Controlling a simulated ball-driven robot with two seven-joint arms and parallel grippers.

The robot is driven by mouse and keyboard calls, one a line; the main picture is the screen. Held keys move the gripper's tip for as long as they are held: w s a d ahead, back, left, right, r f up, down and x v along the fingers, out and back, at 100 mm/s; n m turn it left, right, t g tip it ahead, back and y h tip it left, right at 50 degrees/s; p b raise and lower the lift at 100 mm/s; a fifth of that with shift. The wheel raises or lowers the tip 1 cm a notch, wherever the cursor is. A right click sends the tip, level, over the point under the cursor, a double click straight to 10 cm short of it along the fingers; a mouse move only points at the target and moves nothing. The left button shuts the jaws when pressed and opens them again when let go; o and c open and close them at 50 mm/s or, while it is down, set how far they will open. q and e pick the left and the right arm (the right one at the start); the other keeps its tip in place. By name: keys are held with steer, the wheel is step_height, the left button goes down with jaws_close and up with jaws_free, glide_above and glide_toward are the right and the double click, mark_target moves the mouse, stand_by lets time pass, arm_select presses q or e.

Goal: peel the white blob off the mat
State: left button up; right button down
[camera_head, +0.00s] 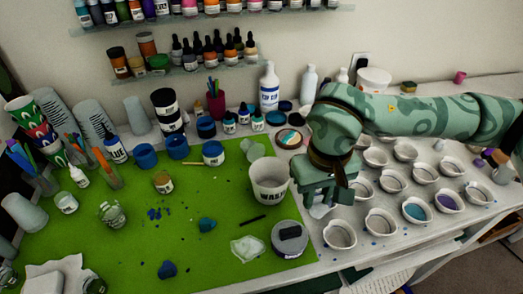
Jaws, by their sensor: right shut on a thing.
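The white blob (248,247) lies flat on the green mat (215,262), near the mat's front right part. It looks pale and slightly translucent with an uneven outline. My right gripper (319,203) is to the right of the blob and farther back, near the mat's right edge and apart from the blob. It is shut on a small pale thing (320,211), mostly hidden by the fingers, so I cannot tell what it is. My left gripper is not in view.
A grey-lidded round container (290,240) stands just right of the blob. A white labelled tub (269,182) stands behind it, and a dark stick (253,221) lies between. Several small white cups (381,222) fill the right side. Blue blobs (167,270) lie to the left.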

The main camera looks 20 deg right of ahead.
steer(key=shift+r, duration=0.1)
stand_by(0.3)
step_height(320, 180, up, 4)
steer(key=p, duration=0.3)
